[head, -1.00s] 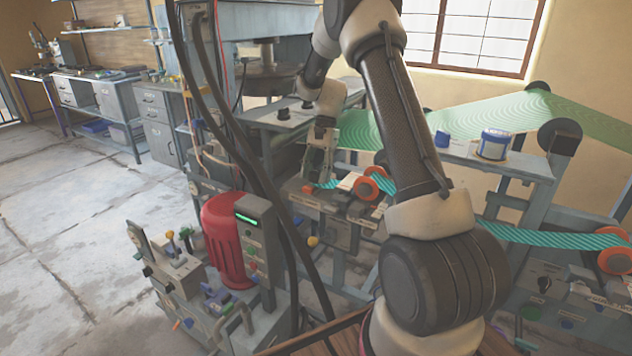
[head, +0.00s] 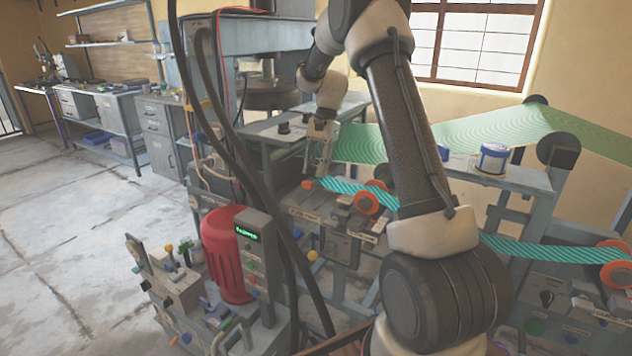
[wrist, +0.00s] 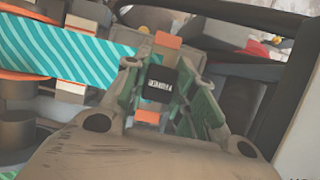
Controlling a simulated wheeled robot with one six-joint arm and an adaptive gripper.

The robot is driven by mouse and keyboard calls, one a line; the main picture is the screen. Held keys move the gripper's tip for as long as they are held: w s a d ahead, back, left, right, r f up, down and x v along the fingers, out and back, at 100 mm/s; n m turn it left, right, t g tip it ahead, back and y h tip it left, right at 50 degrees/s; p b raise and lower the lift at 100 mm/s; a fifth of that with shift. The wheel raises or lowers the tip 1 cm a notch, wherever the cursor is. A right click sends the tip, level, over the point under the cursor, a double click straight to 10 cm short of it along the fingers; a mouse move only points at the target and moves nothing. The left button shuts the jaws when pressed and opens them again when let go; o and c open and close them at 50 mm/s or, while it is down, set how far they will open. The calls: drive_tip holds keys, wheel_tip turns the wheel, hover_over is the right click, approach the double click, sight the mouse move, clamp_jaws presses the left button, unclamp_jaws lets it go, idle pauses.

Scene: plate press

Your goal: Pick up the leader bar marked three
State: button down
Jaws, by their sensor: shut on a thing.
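My gripper (wrist: 158,88) is shut on a bar with orange ends (wrist: 147,117) and a dark label across its middle; I cannot read the marking on it. The teal striped ribbon (wrist: 85,52) runs up to this bar from the left in the wrist view. In the head view my gripper (head: 319,165) is at the ribbon's left end, and the striped ribbon (head: 345,187) stretches right from it above the grey machine bed. A small orange bar end (head: 308,184) shows there; the fingers hide the rest.
Orange rollers (head: 367,202) sit just right of the gripper. A red motor (head: 227,250) with a control box (head: 258,250) stands in front left, with dark cables hanging near it. A green patterned web (head: 440,140) crosses behind. Open floor lies at left.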

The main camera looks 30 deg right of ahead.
sight(316, 165)
wheel_tip(316, 165, up, 22)
drive_tip(key=shift+f, duration=0.2)
drive_tip(key=shift+s, duration=0.1)
